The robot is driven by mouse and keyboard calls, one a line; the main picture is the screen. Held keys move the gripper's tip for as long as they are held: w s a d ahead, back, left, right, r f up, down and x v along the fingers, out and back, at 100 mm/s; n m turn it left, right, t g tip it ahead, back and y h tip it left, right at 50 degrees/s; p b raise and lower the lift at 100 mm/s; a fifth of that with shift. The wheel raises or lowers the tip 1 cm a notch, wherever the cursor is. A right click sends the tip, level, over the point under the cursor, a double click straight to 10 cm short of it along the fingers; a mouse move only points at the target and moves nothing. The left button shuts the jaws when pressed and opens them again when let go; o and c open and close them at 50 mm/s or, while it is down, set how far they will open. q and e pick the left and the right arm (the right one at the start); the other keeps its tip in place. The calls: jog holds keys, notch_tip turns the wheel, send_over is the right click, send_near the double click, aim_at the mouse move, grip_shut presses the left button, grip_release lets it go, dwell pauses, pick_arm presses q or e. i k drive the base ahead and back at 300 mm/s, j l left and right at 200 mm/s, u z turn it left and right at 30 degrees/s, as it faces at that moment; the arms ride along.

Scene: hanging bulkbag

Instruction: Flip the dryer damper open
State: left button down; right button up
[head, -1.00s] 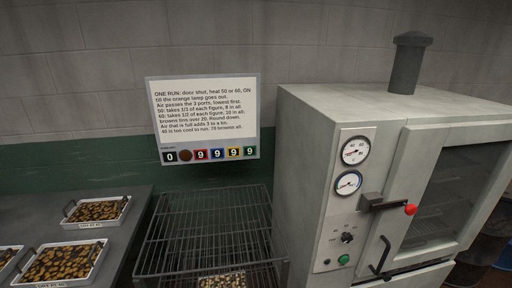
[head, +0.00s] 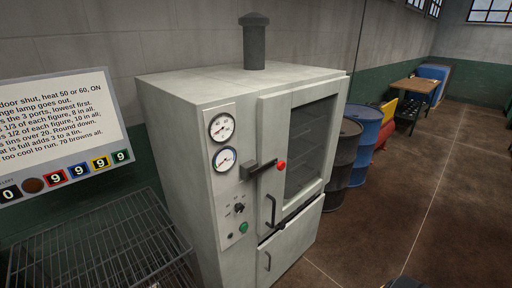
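The dryer (head: 175,115) is a pale grey cabinet in the middle of the head view. A dark flue pipe (head: 254,45) with a cap stands on its top. A dark lever with a red knob (head: 281,165) sticks out to the right from a block at the door's left edge. No part is labelled as the damper, and I cannot tell its position. The windowed door (head: 312,145) looks shut. Neither of my grippers is in view.
Two gauges (head: 221,127), a black knob (head: 239,208) and a green button (head: 243,227) sit on the front panel. A wire rack (head: 100,245) stands left, below a notice board (head: 60,130). Barrels (head: 343,145) stand right. Brown floor (head: 400,220) is open at right.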

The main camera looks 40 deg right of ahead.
aim_at(282, 226)
jog(key=z, duration=1.6)
